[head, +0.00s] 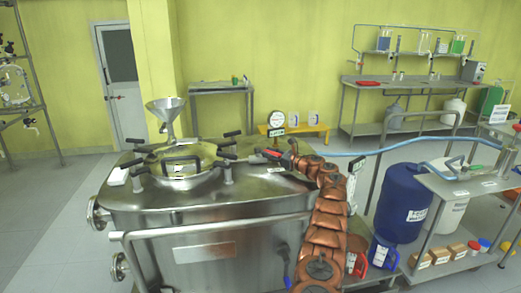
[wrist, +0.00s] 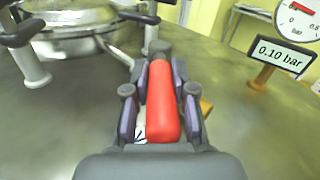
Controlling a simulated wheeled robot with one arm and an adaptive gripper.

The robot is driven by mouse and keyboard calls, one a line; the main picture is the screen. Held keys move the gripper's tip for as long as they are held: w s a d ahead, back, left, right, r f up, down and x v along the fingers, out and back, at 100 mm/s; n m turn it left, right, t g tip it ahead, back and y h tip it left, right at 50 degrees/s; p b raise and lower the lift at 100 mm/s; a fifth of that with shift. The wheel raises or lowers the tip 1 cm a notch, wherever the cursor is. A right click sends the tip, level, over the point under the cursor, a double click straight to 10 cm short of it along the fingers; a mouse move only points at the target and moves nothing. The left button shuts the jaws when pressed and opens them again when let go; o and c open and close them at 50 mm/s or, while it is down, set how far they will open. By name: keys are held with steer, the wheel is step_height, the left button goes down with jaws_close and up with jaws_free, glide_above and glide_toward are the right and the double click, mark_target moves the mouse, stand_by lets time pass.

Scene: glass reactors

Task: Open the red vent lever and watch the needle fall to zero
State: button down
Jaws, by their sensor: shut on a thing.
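The red vent lever (wrist: 163,105) lies lengthwise between the fingers of my gripper (wrist: 161,80) in the wrist view, with a finger on each side. My gripper is shut on it. In the head view my gripper (head: 273,155) is at the right part of the steel vessel's top, and the lever is only a small red patch there. The round pressure gauge (wrist: 299,22) is cut off at the wrist view's top right corner. Its display (wrist: 281,56) reads 0.10 bar. The whole gauge (head: 277,119) shows in the head view, too small to read its needle.
The steel vessel (head: 207,256) has a round clamped hatch (head: 180,168) and a funnel (head: 166,112) left of my gripper. A blue drum (head: 402,202) and a steel cart (head: 470,187) stand right. Open floor lies left.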

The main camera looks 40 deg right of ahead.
steer(key=shift+s+d+r+p, duration=0.1)
steer(key=shift+s+d+p, duration=0.15)
steer(key=shift+d+p, duration=0.1)
steer(key=shift+a+f, duration=0.15)
steer(key=shift+f, duration=0.05)
steer(key=c, duration=1.2)
jaws_free()
steer(key=shift+s, duration=0.15)
steer(key=shift+o, duration=1.3)
steer(key=shift+w+a+y, duration=0.1)
steer(key=shift+w+y, duration=0.1)
steer(key=shift+y, duration=0.1)
steer(key=shift+s, duration=0.2)
steer(key=shift+s+d, duration=0.2)
steer(key=shift+s, duration=0.35)
steer(key=shift+s+a, duration=0.1)
steer(key=shift+s, duration=0.3)
steer(key=s, duration=0.3)
steer(key=s+d, duration=0.1)
steer(key=s, duration=0.2)
steer(key=s+d, duration=0.1)
steer(key=s, duration=0.2)
steer(key=shift+s, duration=0.25)
